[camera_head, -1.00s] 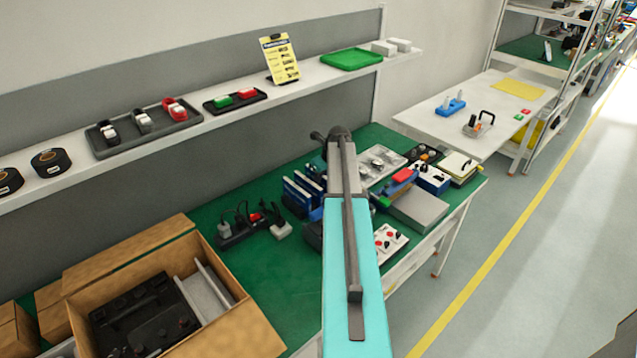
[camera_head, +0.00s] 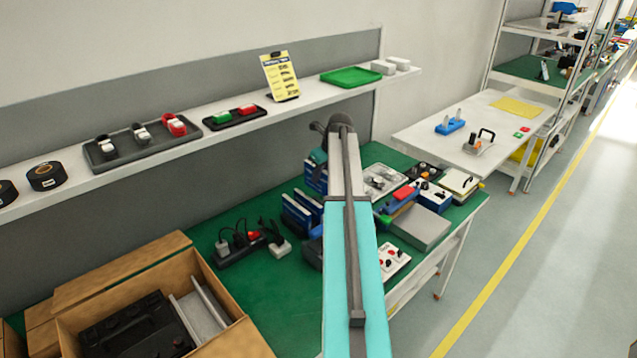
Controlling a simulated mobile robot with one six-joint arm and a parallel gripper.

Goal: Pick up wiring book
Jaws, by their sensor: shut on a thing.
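A dark blue book with light stripes, which I take for the wiring book (camera_head: 314,179), shows at the left of my arm in the head view. It stands upright, higher than the other blue books (camera_head: 298,214) on the green bench. My gripper (camera_head: 318,157) is at its top edge, shut on it. My arm hides most of the gripper and the right part of the book. The title cannot be read.
Black plugs and a power strip (camera_head: 240,245) lie left of the books. An open cardboard box (camera_head: 205,262) is at front left. Grey, blue and red devices (camera_head: 420,227) crowd the bench on the right. A shelf (camera_head: 225,131) runs behind.

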